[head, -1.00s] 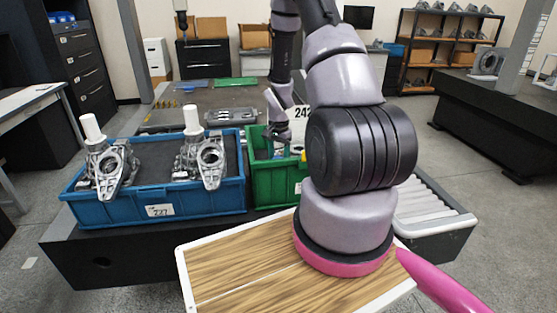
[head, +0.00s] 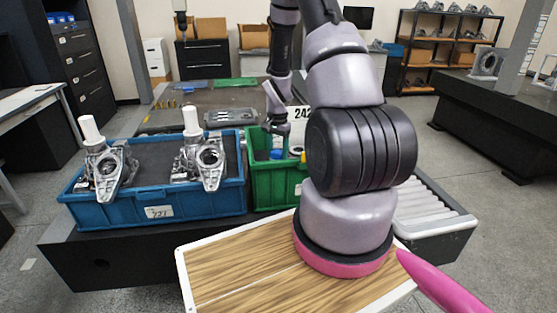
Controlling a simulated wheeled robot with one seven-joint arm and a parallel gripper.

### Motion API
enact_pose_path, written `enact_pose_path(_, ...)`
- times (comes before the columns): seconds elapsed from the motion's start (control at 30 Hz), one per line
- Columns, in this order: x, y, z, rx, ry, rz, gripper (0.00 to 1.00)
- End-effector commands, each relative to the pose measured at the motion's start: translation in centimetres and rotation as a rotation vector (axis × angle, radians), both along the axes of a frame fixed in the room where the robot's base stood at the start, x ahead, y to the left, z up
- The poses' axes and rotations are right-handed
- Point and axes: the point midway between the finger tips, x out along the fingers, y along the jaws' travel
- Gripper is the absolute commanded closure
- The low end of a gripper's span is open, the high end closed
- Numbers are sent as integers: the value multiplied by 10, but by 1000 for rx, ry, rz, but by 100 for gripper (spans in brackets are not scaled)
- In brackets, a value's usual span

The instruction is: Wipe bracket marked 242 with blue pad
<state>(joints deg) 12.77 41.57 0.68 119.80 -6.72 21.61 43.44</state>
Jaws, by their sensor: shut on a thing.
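Two grey metal brackets, a left one (head: 107,168) and a right one (head: 208,160), sit in the blue crate, each with a white cylinder on top.
The blue crate (head: 210,200) stands left of the green one and has a label whose number is hard to read. A grey flat part (head: 232,117) lies behind it on the dark table. A wood-topped board (head: 235,265) is in front. A roller conveyor (head: 425,205) is at right.

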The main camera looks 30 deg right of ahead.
Motion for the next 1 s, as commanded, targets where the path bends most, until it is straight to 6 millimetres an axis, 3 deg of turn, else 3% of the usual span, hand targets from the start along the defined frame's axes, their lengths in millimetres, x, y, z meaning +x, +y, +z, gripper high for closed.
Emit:
enact_pose_path(0.5,6,0,46,-1,-3,1,97)
enact_pose_path(1.0,6,0,50,0,0,1,97)
